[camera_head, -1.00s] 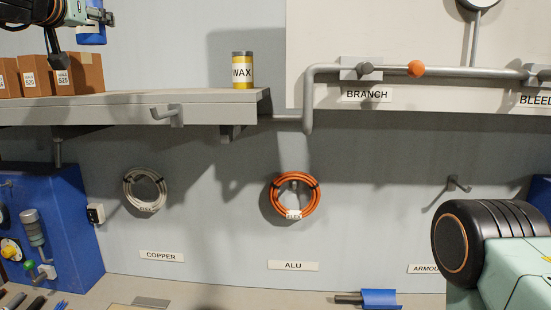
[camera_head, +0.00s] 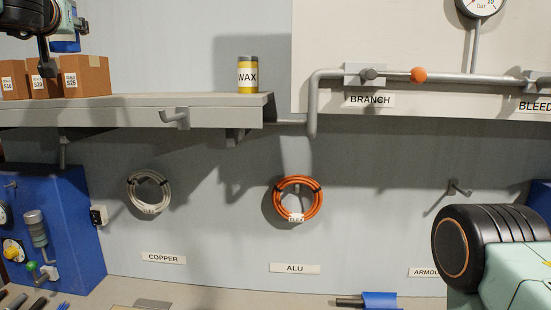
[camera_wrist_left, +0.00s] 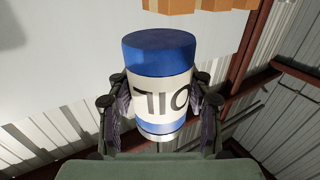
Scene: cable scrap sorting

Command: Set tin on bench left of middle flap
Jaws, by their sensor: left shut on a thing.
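The tin, with a blue end and a white label reading OIL upside down, is in the left wrist view (camera_wrist_left: 160,85). My left gripper (camera_wrist_left: 158,110) is shut on its sides. In the head view the left gripper (camera_head: 55,40) is at the top left, partly cut off by the frame edge, in front of or above the shelf boxes; a blue part of the tin (camera_head: 66,42) shows beside it. The bench (camera_head: 215,294) shows only as a strip along the bottom. I cannot make out a flap. My right gripper is not in view; only my right arm shows.
A wall shelf (camera_head: 200,114) carries cardboard boxes (camera_head: 85,76) and a yellow WAX tin (camera_head: 247,78). A copper-labelled coil (camera_head: 149,192) and an orange coil (camera_head: 298,199) hang below. A blue panel (camera_head: 70,230) stands left. A blue-handled tool (camera_head: 380,300) lies on the bench.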

